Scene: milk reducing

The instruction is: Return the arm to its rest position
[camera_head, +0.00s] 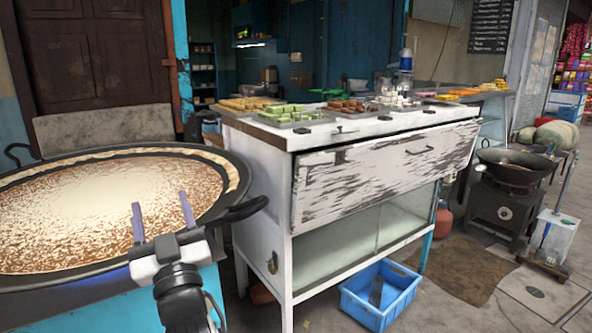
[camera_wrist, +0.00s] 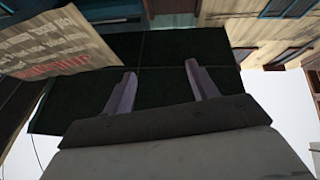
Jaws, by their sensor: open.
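My gripper (camera_head: 161,222) is in the lower left of the head view, its two purple fingers pointing up and spread apart. Nothing is between them. It appears in front of the wide pan (camera_head: 110,200), which holds pale, browned milk; I cannot tell the exact gap to the rim. In the wrist view the gripper (camera_wrist: 158,88) is also open and empty, with a dark green surface behind the fingers.
A white counter (camera_head: 330,140) with trays of sweets stands right of the pan. A blue crate (camera_head: 381,293) sits on the floor below it. A wok on a stove (camera_head: 508,190) is at the right. A pan handle (camera_head: 246,209) sticks out near my gripper.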

